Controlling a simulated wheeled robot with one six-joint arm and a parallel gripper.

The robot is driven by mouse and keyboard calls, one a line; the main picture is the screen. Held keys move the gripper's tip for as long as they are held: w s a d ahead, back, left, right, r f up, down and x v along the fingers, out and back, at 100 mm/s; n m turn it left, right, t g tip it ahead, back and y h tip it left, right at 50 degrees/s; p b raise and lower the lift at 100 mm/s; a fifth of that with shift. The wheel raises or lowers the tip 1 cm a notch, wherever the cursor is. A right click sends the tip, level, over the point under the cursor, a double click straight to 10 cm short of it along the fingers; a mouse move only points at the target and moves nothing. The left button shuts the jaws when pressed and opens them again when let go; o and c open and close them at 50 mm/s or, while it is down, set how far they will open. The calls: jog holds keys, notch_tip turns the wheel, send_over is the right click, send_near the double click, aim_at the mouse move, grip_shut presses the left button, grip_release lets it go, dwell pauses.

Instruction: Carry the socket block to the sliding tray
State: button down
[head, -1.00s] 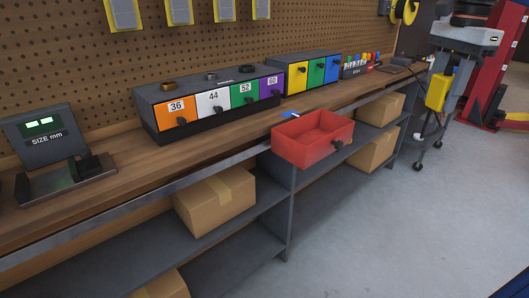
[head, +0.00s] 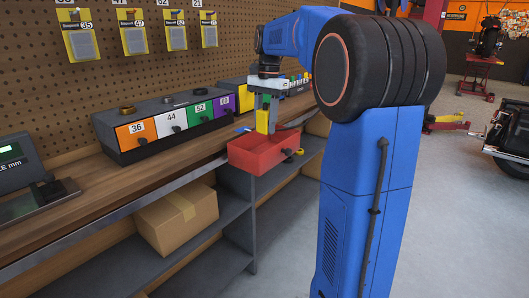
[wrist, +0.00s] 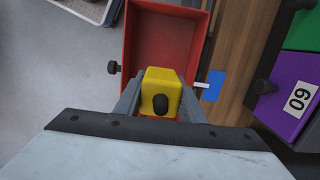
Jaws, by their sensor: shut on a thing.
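The socket block is a yellow block with a dark round knob or hole on its face. It shows in the head view (head: 263,121) and the wrist view (wrist: 162,92). My gripper (head: 264,112) is shut on it, with a grey finger on either side. The sliding tray is an open red box, in the head view (head: 262,158) and the wrist view (wrist: 203,38). It juts out from the bench front and looks empty. The block hangs upright over the tray; its lower end overlaps the tray's opening, and its height above the floor is unclear.
The wooden bench (head: 100,193) carries a row of coloured drawers (head: 165,122) left of the tray and a size gauge (head: 25,165) farther left. A blue tag (wrist: 213,86) lies beside the tray. A cardboard box (head: 178,218) sits on the shelf below.

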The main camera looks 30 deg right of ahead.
aim_at(268, 109)
jog(key=shift+d+f, duration=0.1)
jog(key=shift+f, duration=4.15)
jog(key=shift+f, duration=0.1)
jog(key=c, duration=1.2)
grip_release()
jog(key=r, duration=0.8)
jog(key=d+r, duration=0.1)
jog(key=r, duration=0.3)
jog(key=shift+w+d, duration=0.1)
